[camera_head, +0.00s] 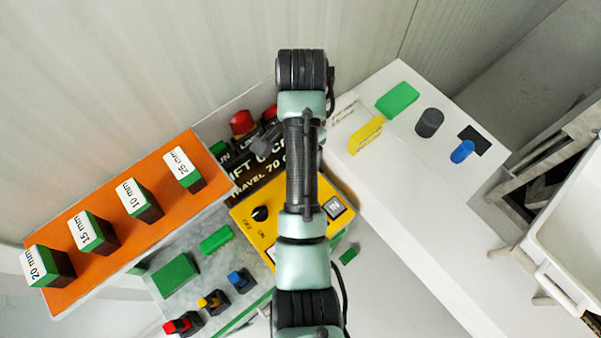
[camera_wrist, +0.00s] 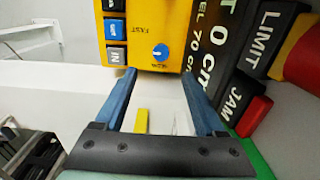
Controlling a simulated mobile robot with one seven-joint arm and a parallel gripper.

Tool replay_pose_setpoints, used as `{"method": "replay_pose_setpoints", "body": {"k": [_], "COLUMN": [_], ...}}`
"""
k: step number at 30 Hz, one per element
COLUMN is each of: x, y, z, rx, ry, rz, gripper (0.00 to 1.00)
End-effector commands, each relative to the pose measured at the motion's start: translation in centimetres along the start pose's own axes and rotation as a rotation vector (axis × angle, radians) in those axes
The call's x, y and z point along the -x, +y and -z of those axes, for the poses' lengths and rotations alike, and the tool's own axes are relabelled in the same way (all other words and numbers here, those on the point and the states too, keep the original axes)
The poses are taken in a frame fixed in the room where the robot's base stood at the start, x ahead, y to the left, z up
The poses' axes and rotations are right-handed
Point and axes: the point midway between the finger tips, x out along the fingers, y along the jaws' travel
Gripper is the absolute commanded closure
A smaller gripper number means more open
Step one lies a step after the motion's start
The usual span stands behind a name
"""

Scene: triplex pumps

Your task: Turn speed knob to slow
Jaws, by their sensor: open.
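The yellow control panel (camera_wrist: 138,15) fills the top of the wrist view and also shows in the head view (camera_head: 266,236). A small round blue knob (camera_wrist: 160,52) sits near the panel's lower edge, with a pale pointer mark. A FAST label is to its left, and small lettering that is hard to read is just below it. My gripper (camera_wrist: 160,74) is open and empty, with one finger on each side of the knob's line. The knob lies just beyond the fingertips; contact cannot be told. In the head view my arm hides the panel's middle.
A black lettered plate (camera_wrist: 212,45) and red button (camera_wrist: 256,110) are close on the right. An orange block rack (camera_head: 115,215) stands left. A white surface (camera_head: 400,205) with green, yellow and blue pieces lies right.

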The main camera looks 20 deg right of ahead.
Motion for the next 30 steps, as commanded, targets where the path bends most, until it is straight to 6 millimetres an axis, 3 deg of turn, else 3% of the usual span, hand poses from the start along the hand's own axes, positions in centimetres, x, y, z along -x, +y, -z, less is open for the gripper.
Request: {"method": "replay_pose_setpoints", "body": {"k": [3, 15, 28, 30], "x": [-3.1, -9.5, -10.6, -10.6], "y": [0.1, 0.0, -0.1, -0.1], "z": [-0.1, 0.0, 0.0, 0.0], "rx": [0.001, 0.001, 0.001, 0.001], "ry": [-0.002, 0.0, 0.002, 0.002], "rz": [-0.002, 0.0, 0.002, 0.002], "gripper": [0.28, 0.28, 0.28, 0.39]}}
